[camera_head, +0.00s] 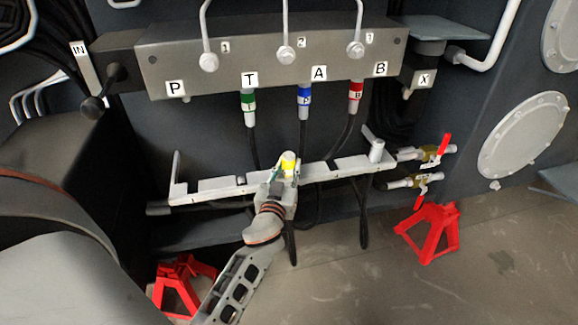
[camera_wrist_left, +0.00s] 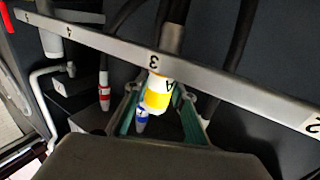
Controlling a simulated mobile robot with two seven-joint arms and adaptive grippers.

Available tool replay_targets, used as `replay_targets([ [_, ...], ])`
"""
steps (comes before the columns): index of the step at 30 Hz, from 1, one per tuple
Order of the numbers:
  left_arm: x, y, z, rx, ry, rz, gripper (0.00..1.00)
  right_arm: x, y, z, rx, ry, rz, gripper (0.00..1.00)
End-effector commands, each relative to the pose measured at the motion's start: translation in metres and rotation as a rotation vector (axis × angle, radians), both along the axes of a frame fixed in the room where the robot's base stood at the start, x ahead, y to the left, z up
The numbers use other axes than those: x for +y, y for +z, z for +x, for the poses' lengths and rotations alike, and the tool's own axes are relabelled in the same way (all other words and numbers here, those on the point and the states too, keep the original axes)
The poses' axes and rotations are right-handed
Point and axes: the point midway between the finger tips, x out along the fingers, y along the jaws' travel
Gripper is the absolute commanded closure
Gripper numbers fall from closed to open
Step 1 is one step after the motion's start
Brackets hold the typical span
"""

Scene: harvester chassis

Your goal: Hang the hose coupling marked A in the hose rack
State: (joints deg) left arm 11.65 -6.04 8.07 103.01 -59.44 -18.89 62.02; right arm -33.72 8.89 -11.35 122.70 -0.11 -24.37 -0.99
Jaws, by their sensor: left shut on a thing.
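The hose coupling A (camera_head: 289,161), with a yellow band, stands upright at the middle of the pale hose rack (camera_head: 222,186). In the left wrist view the yellow coupling (camera_wrist_left: 158,95) shows a letter A, right by the rack's label 3 (camera_wrist_left: 154,61). My left gripper (camera_head: 286,172) is shut on this coupling; its green-padded fingers lie on either side of it in the left wrist view (camera_wrist_left: 160,106). A dark hose runs from it past the rack bar. Whether it is seated in the slot is hidden. My right gripper is out of view.
A grey manifold (camera_head: 280,55) above the rack carries green (camera_head: 248,102), blue (camera_head: 305,97) and red (camera_head: 355,92) couplings with hanging hoses. A grey cylinder (camera_head: 377,151) stands near the rack's right end. Red-handled valves (camera_head: 437,152) and a red stand (camera_head: 430,231) are to the right.

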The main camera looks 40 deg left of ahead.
Motion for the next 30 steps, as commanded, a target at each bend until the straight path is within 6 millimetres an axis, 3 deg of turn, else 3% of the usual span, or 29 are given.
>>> replay_targets([
  [12, 0.000, 0.001, 0.000, -0.004, 0.000, 0.001, 1.00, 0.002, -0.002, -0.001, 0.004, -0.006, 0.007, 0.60],
  [13, 0.000, 0.001, 0.000, -0.004, 0.000, 0.001, 0.70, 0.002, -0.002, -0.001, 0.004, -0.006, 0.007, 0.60],
  [15, 0.000, 0.001, 0.000, -0.003, 0.000, 0.000, 0.56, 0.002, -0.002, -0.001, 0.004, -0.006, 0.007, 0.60],
  [25, 0.000, -0.002, 0.000, 0.001, 0.001, 0.001, 0.56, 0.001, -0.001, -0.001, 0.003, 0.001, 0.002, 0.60],
  [30, 0.001, 0.008, 0.000, -0.003, 0.002, 0.001, 0.56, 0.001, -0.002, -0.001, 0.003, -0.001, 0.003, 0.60],
])
